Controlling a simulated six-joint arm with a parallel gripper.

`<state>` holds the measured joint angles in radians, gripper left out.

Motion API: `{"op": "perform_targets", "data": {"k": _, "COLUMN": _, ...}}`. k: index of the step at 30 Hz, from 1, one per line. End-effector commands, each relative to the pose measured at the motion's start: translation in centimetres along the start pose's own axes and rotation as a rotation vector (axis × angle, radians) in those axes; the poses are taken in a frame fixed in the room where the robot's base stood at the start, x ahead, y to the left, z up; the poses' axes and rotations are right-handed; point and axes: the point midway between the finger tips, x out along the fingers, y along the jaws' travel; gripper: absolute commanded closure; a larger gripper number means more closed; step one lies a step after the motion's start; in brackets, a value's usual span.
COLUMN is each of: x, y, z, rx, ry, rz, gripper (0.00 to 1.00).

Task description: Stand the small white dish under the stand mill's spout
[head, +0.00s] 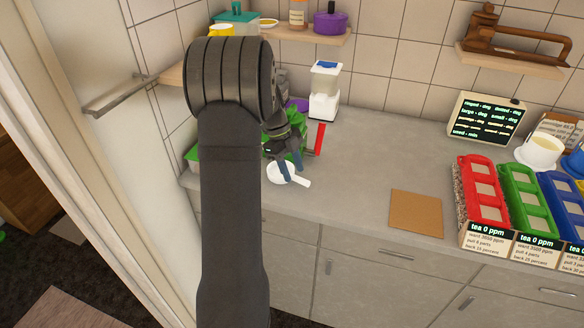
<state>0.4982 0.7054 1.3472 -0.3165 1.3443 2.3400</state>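The small white dish (278,176), round with a short handle to the right, is on the grey counter near its front edge. My gripper (292,174) points down over the handle side of the dish. Its two dark fingers stand apart, with no clear grip on the dish; whether they touch it is hard to tell. A white appliance with a clear, blue-topped hopper (325,92), which looks like the stand mill, stands against the back wall to the right of my arm. Its spout is too small to make out.
A green object (298,128) and a red upright piece (320,138) stand close behind my gripper, partly hidden by my arm. A brown board (416,212) lies to the right. Red (482,195) and green (527,200) racks stand further right. The middle counter is clear.

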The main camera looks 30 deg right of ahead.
Motion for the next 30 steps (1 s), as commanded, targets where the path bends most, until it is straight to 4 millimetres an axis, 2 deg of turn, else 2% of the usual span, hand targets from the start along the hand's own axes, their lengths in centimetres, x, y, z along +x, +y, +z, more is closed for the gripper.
{"op": "perform_targets", "data": {"k": 3, "x": 0.3, "y": 0.2, "z": 0.1, "rx": -0.004, "ry": 0.003, "rz": 0.006, "gripper": 0.59}}
{"op": "perform_targets", "data": {"k": 7, "x": -0.8, "y": 0.2, "z": -0.3, "rx": -0.003, "ry": 0.003, "rz": 0.005, "gripper": 0.59}}
{"op": "perform_targets", "data": {"k": 21, "x": -10.7, "y": 0.0, "z": -0.3, "rx": -0.001, "ry": 0.000, "rz": 0.002, "gripper": 0.59}}
{"op": "perform_targets", "data": {"k": 24, "x": -11.9, "y": 0.0, "z": -0.3, "rx": -0.001, "ry": 0.001, "rz": 0.003, "gripper": 0.59}}
{"op": "perform_targets", "data": {"k": 30, "x": -12.9, "y": 0.0, "z": -0.4, "rx": -0.001, "ry": 0.002, "rz": 0.004, "gripper": 0.59}}
